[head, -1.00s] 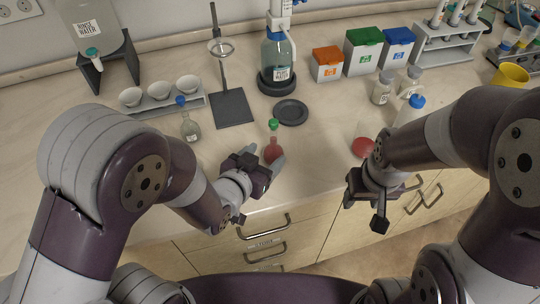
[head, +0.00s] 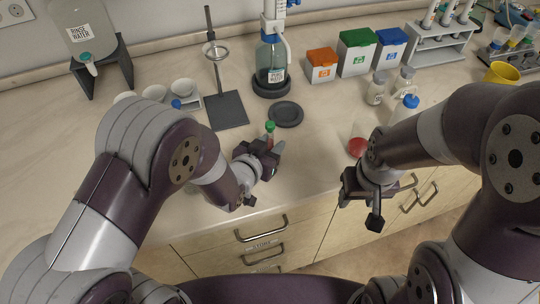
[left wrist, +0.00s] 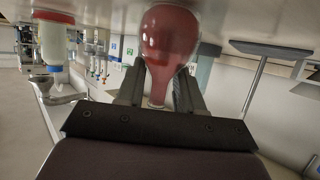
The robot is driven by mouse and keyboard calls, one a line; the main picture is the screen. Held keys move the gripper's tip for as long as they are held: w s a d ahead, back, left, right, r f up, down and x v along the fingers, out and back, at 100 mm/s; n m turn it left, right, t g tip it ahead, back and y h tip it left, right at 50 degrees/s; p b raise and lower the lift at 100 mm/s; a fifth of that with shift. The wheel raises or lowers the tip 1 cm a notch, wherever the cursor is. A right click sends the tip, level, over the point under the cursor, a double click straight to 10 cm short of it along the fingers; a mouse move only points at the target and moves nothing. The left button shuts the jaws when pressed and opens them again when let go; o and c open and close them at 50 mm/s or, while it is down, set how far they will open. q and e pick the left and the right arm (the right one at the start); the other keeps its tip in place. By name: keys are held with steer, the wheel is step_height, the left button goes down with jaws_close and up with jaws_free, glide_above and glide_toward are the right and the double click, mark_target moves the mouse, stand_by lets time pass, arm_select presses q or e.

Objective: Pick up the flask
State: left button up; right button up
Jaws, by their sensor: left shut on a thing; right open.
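The flask with red liquid has a green stopper (head: 269,127) that shows above my left gripper in the head view; most of its body is hidden there. In the left wrist view the flask's round red body (left wrist: 170,35) is at the top centre, with its neck between the two fingers. My left gripper (head: 264,160) is shut on the flask near the counter's front edge; I cannot tell whether the flask touches the counter. My right gripper (head: 373,200) is open and empty, in front of the counter edge at the right.
A dark round plate (head: 286,114) and a ring stand (head: 226,111) are behind the flask. A dispenser bottle (head: 271,60) and colored boxes (head: 357,52) stand further back. A blue-stoppered flask (head: 176,104) is mostly hidden behind my left arm. A red-colored item (head: 357,147) is near my right arm.

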mark_target(273, 136)
arm_select(q)
jaws_close()
steer(key=shift+r, duration=0.25)
steer(key=r, duration=0.2)
steer(key=d+r, duration=0.1)
steer(key=r, duration=0.1)
steer(key=shift+s, duration=0.15)
steer(key=s+d+r, duration=0.2)
steer(key=d+r, duration=0.4)
steer(key=d, duration=0.4)
step_height(273, 136, up, 14)
steer(key=p, duration=1.2)
steer(key=shift+s+d+r+p, duration=0.15)
steer(key=shift+s+r+p, duration=0.05)
steer(key=shift+p, duration=0.2)
